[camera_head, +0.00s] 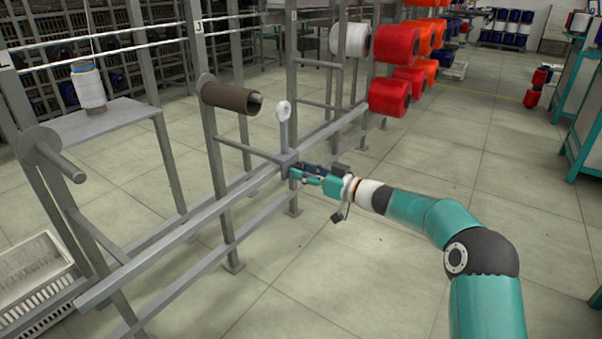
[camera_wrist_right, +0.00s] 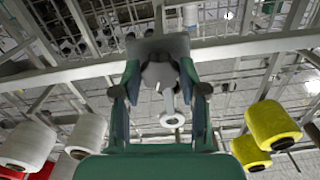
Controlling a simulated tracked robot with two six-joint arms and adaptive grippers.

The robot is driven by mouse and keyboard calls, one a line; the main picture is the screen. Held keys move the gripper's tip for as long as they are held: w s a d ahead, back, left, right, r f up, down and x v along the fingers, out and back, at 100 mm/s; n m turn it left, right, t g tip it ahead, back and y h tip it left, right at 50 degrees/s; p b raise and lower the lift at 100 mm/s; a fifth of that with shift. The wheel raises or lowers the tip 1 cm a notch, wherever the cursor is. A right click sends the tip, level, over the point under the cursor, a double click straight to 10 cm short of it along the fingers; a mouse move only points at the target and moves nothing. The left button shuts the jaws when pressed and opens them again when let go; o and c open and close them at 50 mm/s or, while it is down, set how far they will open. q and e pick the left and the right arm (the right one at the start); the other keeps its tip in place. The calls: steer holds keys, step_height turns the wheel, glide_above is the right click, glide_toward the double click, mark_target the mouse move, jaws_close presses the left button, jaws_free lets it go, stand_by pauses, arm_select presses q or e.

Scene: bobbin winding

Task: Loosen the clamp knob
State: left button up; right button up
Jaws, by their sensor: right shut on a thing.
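The grey clamp (camera_head: 287,160) sits on the long metal rail of the frame, with a thin post rising to a white ring (camera_head: 284,109). My right gripper (camera_head: 298,172) reaches it from the right, its fingers at the clamp's near side. In the right wrist view, the fingers of my right gripper (camera_wrist_right: 160,84) are shut on a round grey clamp knob (camera_wrist_right: 158,70), one on each side. The clamp's grey plate (camera_wrist_right: 158,46) lies just beyond it, and the white ring (camera_wrist_right: 172,121) shows between the fingers. In the head view the gripper hides the knob. My left gripper is not in view.
A brown cardboard tube (camera_head: 228,97) sits on a spindle left of the clamp. Red spools (camera_head: 395,43) hang on the frame behind. A white thread spool (camera_head: 88,86) stands on a grey shelf, with a white crate (camera_head: 32,270) below. The floor at right is open.

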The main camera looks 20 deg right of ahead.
steer(key=shift+d+f+n, duration=0.1)
steer(key=shift+f+n, duration=0.15)
steer(key=shift+n, duration=0.7)
steer(key=shift+d+f+n, duration=0.1)
steer(key=shift+f+n, duration=0.15)
steer(key=shift+n, duration=0.7)
steer(key=o, duration=1.1)
steer(key=shift+o, duration=0.2)
steer(key=shift+r, duration=0.2)
steer(key=shift+r, duration=0.1)
steer(key=v, duration=1.2)
